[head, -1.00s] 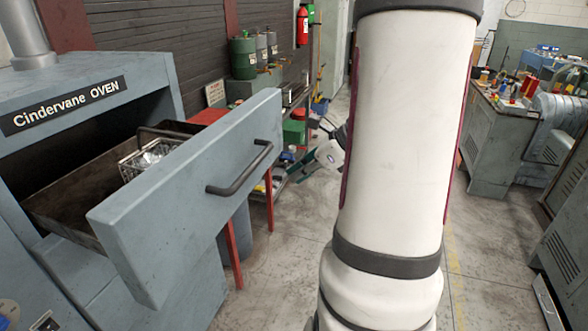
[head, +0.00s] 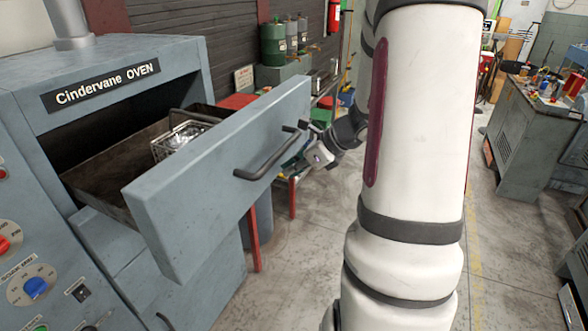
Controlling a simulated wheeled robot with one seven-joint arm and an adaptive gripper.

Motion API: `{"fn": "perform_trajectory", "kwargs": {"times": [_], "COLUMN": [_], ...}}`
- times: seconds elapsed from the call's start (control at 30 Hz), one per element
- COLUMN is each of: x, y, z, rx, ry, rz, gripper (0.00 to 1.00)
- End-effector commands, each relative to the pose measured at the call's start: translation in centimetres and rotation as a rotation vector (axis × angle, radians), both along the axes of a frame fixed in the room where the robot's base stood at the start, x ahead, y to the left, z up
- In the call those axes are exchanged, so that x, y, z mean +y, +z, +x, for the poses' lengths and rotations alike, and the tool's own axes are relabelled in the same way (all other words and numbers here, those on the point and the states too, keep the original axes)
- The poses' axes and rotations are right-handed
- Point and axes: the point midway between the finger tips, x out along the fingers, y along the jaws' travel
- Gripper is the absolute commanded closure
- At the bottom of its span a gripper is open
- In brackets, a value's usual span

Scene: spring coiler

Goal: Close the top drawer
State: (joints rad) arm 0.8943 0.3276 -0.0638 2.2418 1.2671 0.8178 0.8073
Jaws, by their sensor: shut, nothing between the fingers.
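The top drawer (head: 218,190) of the grey-blue Cindervane oven is pulled well out, with its interior showing. A dark bar handle (head: 268,156) crosses its front panel. A wire basket (head: 178,140) with shiny contents sits inside the drawer. My gripper (head: 294,165) is shut and empty, just right of the drawer front near the handle's far end. I cannot tell whether it touches the handle or the panel. My white arm covers the middle right of the view.
The oven's control panel (head: 35,245) with knobs is at the lower left. A red-legged bench (head: 254,240) and green cans (head: 273,45) stand behind the drawer. A grey workbench (head: 530,140) is at the right. The concrete floor (head: 290,275) in front is clear.

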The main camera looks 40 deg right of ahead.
Motion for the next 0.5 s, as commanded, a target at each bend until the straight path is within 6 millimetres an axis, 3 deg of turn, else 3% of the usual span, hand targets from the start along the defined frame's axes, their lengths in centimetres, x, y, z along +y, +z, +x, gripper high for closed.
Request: {"fn": "perform_trajectory", "kwargs": {"times": [0.27,0.5], "x": [0.4,2.0], "y": [-0.1,-0.2], "z": [1.1,5.4], "rx": [0.000,-0.002], "ry": [0.001,0.008], "rz": [0.000,-0.002], "gripper": [1.00,1.00]}}
